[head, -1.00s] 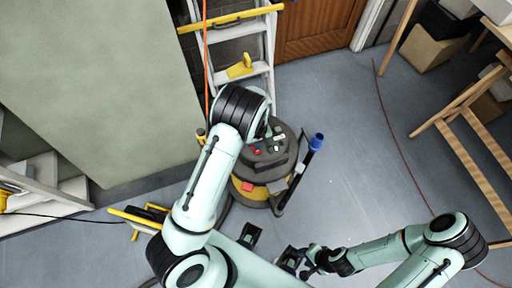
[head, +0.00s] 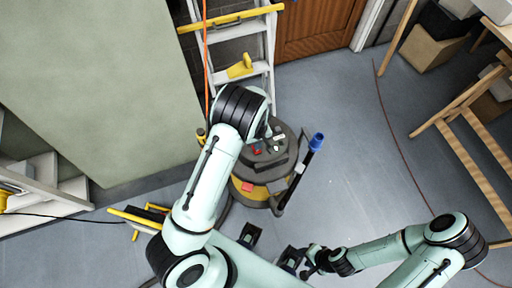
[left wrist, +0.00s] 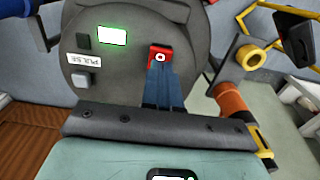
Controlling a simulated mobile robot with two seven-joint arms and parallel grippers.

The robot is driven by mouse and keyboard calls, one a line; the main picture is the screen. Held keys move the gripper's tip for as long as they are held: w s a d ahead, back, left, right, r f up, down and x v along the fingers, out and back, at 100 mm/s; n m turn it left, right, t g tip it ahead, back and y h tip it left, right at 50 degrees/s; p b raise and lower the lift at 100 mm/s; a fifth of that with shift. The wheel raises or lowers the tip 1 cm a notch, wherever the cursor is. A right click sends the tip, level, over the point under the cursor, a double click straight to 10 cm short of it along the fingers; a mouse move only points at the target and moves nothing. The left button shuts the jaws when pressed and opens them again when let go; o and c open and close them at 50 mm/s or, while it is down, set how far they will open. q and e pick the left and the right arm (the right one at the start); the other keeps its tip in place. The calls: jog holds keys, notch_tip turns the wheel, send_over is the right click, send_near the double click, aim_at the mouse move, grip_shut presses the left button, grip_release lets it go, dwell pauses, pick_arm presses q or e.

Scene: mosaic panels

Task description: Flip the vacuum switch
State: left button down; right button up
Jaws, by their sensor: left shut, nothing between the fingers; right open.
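The vacuum (head: 285,170) is a round dark grey and yellow machine standing on the floor in the head view. Its top carries a small red switch, which shows in the left wrist view (left wrist: 160,52) with a white ring mark. My left gripper (left wrist: 162,68) is shut and empty, its blue-grey fingertips right at the switch's lower edge. Whether they touch or press it I cannot tell. In the head view my left arm hides most of that gripper. My right gripper (head: 307,262) is open, low in the head view and apart from the vacuum.
A lit green panel (left wrist: 112,35) and a PULSE label (left wrist: 83,60) lie beside the switch. A blue-ended tube (head: 318,140) stands at the vacuum's right. A ladder (head: 239,55) is behind it, a large green panel (head: 100,90) at left. The floor to the right is mostly clear.

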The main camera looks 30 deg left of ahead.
pick_arm(q)
jog(key=shift+f+b, duration=0.95)
jog(key=shift+f, duration=0.5)
pick_arm(e)
jog(key=shift+s+f, duration=0.2)
jog(key=shift+f, duration=0.35)
jog(key=shift+s+f, duration=0.15)
jog(key=shift+f, duration=0.35)
pick_arm(q)
jog(key=shift+r+p, duration=1.35)
jog(key=shift+r, duration=0.55)
jog(key=shift+r+p, duration=1.15)
jog(key=shift+r, duration=0.55)
pick_arm(e)
notch_tip(320, 180, up, 6)
jog(key=w, duration=0.2)
jog(key=shift+w+f, duration=0.2)
jog(key=shift+w, duration=0.1)
pick_arm(q)
jog(key=shift+f, duration=0.1)
